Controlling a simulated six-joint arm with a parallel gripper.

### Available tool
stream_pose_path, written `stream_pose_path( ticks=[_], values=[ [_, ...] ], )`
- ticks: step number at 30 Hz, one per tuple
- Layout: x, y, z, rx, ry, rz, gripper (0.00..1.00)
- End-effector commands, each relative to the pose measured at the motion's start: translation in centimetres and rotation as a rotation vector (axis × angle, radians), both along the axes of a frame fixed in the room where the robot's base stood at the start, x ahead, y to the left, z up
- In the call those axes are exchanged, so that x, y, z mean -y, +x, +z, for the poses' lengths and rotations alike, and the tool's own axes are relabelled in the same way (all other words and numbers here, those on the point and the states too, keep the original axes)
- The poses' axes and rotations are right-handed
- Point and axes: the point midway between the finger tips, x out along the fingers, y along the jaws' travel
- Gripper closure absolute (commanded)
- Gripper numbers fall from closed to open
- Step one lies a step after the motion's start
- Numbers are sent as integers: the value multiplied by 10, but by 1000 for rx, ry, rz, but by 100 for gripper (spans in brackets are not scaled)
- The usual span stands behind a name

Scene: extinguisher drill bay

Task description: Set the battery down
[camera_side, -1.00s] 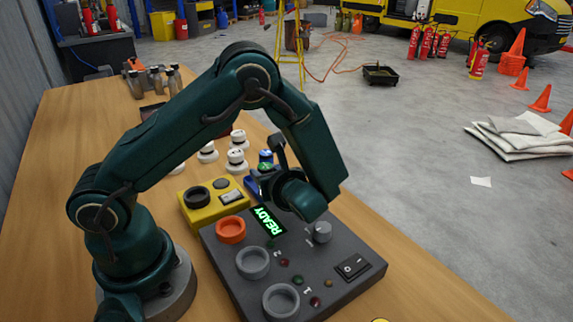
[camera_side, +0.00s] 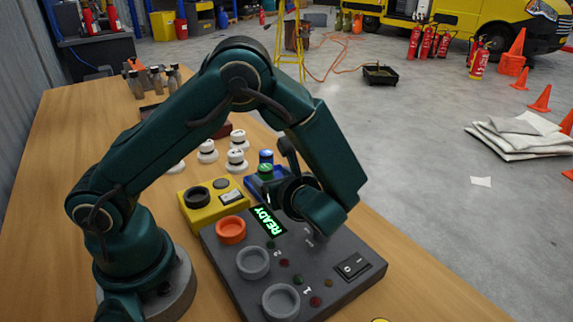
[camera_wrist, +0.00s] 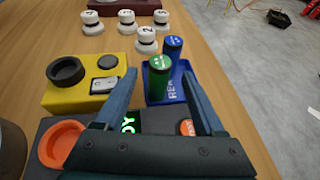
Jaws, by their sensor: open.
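A green battery (camera_wrist: 161,82) stands upright in the blue tray (camera_wrist: 154,96) in the wrist view. A blue battery (camera_wrist: 173,50) stands just behind it in the same tray. In the side view the green battery (camera_side: 265,172), the blue battery (camera_side: 266,157) and the tray (camera_side: 251,185) show left of my gripper (camera_side: 288,160). My gripper (camera_wrist: 160,76) is open in the wrist view. Its fingers lie left and right of the green battery in the picture, with gaps visible on both sides.
A dark console (camera_side: 235,280) with a READY display, an orange ring (camera_side: 230,229) and grey rings sits in front. A yellow box (camera_side: 213,208) with a dark ring is left of the tray. Several white numbered knobs (camera_side: 236,158) stand behind.

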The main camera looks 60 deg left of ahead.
Motion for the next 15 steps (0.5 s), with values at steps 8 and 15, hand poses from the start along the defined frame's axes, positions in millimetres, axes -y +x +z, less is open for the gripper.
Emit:
stream_pose_path(
  ticks=[8, 15],
  values=[
    [50, -9, 20, 2, -1, -5, 29],
    [63, -15, 29, 8, -22, 18, 29]
  ],
)
